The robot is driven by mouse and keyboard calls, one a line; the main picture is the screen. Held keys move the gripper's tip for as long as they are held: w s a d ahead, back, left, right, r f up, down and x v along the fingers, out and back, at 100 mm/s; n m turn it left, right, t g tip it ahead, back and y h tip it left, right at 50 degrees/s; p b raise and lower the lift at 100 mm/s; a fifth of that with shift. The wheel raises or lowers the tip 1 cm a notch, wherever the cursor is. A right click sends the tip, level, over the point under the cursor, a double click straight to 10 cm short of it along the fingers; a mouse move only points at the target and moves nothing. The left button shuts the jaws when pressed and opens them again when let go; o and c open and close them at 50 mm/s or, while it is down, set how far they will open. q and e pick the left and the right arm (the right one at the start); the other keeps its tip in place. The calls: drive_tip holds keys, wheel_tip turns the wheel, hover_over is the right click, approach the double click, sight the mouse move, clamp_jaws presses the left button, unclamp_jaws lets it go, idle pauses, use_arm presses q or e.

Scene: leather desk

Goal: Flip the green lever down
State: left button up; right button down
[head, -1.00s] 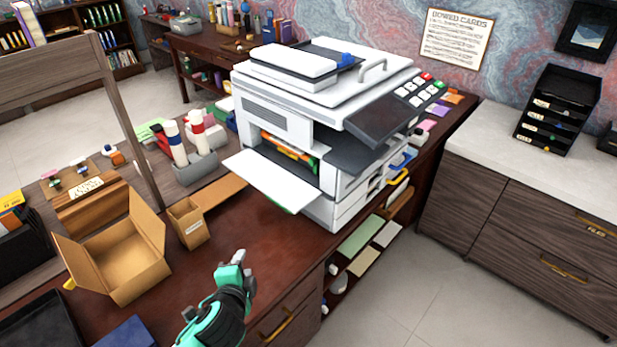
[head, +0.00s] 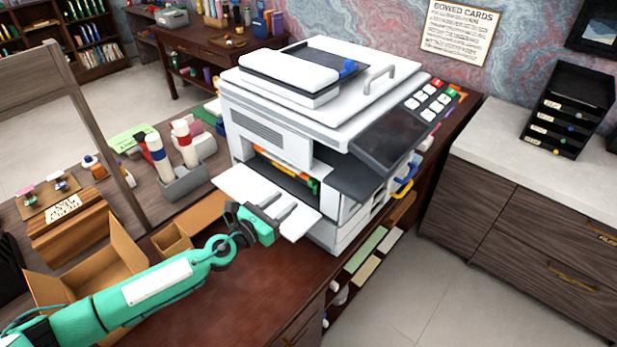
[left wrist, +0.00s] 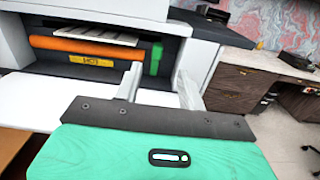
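The white printer (head: 270,125) stands on the dark red desk with its front bay open and a white flap folded out flat. The green lever (left wrist: 156,59) stands upright at the right end of the bay in the left wrist view, beside an orange roller (left wrist: 75,45) with a yellow label. In the head view the lever is a small green patch (head: 314,187) inside the bay. My left gripper (head: 285,208) is over the flap, fingers pointing at the bay. In the left wrist view its fingers (left wrist: 160,86) are apart and empty, short of the lever. My right gripper is not in view.
The white flap (head: 240,187) lies under my left gripper. An open cardboard box (head: 120,245) and a smaller one (head: 175,238) stand left, partly behind my arm. A grey holder with bottles (head: 183,183) stands behind them. The desk front (head: 270,290) is clear.

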sight(309, 181)
use_arm(q)
drive_tip(key=x, duration=0.4)
drive_tip(key=shift+w+a, duration=0.1)
drive_tip(key=shift+a, duration=0.05)
drive_tip(key=x, duration=0.6)
drive_tip(key=shift+w+f, duration=0.1)
drive_tip(key=shift+w, duration=0.05)
drive_tip(key=shift+w+d, duration=0.35)
drive_tip(key=c, duration=0.6)
clamp_jaws()
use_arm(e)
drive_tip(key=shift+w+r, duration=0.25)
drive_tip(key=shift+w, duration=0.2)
